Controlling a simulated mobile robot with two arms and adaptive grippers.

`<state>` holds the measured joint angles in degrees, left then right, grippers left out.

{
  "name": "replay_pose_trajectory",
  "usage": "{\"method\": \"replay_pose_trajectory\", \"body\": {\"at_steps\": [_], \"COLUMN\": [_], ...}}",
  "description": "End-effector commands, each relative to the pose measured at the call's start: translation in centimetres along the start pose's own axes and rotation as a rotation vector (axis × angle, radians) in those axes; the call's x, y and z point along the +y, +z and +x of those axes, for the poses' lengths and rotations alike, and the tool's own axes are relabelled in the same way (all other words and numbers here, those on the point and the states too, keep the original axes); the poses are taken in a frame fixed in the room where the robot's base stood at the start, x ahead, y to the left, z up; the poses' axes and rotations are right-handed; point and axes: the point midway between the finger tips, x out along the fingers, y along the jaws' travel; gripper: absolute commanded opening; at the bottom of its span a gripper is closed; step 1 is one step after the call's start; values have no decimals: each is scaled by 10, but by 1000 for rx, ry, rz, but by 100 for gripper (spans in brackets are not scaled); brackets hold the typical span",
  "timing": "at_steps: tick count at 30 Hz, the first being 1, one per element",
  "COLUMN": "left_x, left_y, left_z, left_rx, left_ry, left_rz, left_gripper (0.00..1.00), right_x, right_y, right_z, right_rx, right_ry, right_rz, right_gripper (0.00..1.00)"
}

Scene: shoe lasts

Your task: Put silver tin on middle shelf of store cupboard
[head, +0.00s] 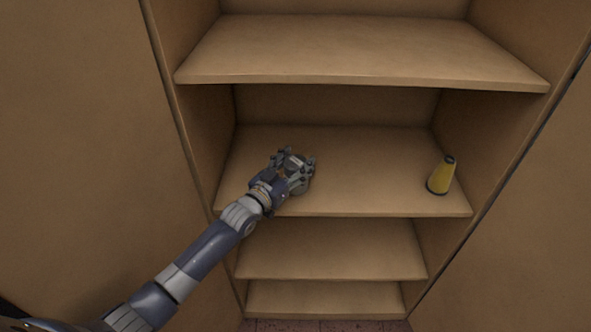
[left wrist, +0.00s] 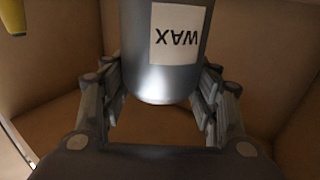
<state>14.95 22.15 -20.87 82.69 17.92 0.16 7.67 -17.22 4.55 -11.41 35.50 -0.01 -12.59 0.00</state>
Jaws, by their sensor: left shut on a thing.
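The silver tin (left wrist: 150,85) with a white WAX label fills the middle of the left wrist view, between the two fingers. The label reads upside down there. My left gripper (head: 298,168) is shut on the tin, over the left part of a shelf (head: 365,190) in the store cupboard (head: 200,130). In the head view the hand mostly hides the tin. I cannot tell whether the tin touches the shelf. My right gripper is not in view.
A yellow tapered object with a dark top and base (head: 440,178) stands at the right of the same shelf. Another shelf (head: 360,50) is above, and lower shelves (head: 330,250) are below, bare. The shelf between hand and yellow object is clear. Cupboard side walls flank the arm.

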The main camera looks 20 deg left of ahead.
Motion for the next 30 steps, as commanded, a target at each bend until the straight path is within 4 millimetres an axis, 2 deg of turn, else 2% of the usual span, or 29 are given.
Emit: {"method": "replay_pose_trajectory", "body": {"at_steps": [1,12,13,15,28,30], "left_x": [0,0,0,0,0,0], "left_y": [4,6,7,6,2,3], "left_z": [0,0,0,0,0,-6], "left_rx": [6,5,1,1,2,-2], "left_ry": [0,0,0,0,0,0], "left_rz": [0,0,0,0,0,0], "left_gripper": [20,20,60,76,76,76], "right_x": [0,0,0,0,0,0], "right_y": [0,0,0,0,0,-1], "right_z": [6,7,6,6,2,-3], "right_rx": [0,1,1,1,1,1], "right_ry": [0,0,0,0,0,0], "right_rz": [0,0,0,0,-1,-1], "right_gripper": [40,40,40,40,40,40]}}
